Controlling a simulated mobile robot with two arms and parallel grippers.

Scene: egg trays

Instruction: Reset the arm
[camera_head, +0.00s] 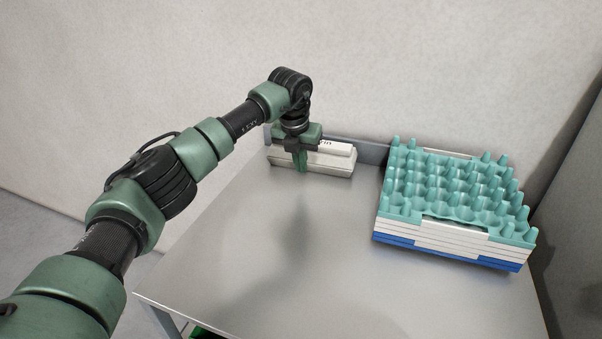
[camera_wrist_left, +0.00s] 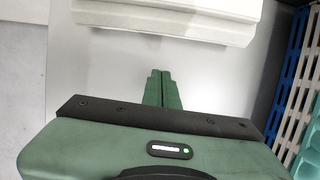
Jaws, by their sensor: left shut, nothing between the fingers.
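My left arm reaches in from the left in the head view. Its gripper (camera_head: 302,165) points down over the far left part of the table, in front of a white box. In the left wrist view the two green fingers (camera_wrist_left: 162,88) are together with nothing between them. The white box (camera_head: 335,161) lies near the table's back edge, partly hidden behind the gripper. It also shows in the left wrist view (camera_wrist_left: 170,20), just beyond the fingertips and apart from them. My right gripper is in neither view.
A stack of egg trays (camera_head: 455,190), teal on top with white and blue layers below, stands at the right of the grey table (camera_head: 270,260). The table's middle and front are clear. A low grey ledge (camera_head: 372,153) runs along the back, with a wall behind.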

